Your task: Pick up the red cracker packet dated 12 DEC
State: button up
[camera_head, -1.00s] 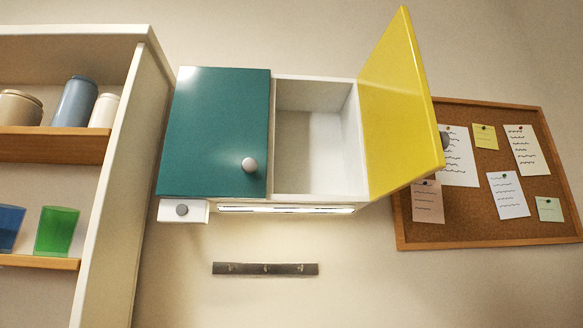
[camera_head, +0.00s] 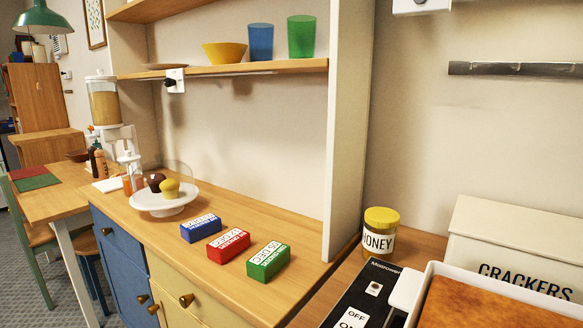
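A red packet (camera_head: 229,246) lies on the wooden counter (camera_head: 150,231), between a blue packet (camera_head: 201,228) on its left and a green packet (camera_head: 267,261) on its right. The three are close together in a slanting row. Each has white label bands with print that appears upside down, and I cannot read the red one's date with certainty. My gripper is not in view.
A white cake stand (camera_head: 165,203) with muffins under a clear cover stands behind the packets. A honey jar (camera_head: 379,233), a black switch panel (camera_head: 362,299) and a white CRACKERS box (camera_head: 515,245) are to the right. An upright shelf side panel (camera_head: 346,130) stands behind the green packet.

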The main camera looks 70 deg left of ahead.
aim_at(225, 248)
jog(key=u, duration=2)
jog(key=i+j+z, duration=0.2)
jog(key=j, duration=0.2)
jog(key=i+j+z, duration=0.15)
jog(key=j, duration=0.3)
jog(key=i+j+z, duration=0.2)
jog(key=j, duration=0.25)
jog(key=j+z, duration=0.2)
jog(key=j, duration=0.25)
jog(key=i+j+z, duration=0.15)
jog(key=j, duration=0.35)
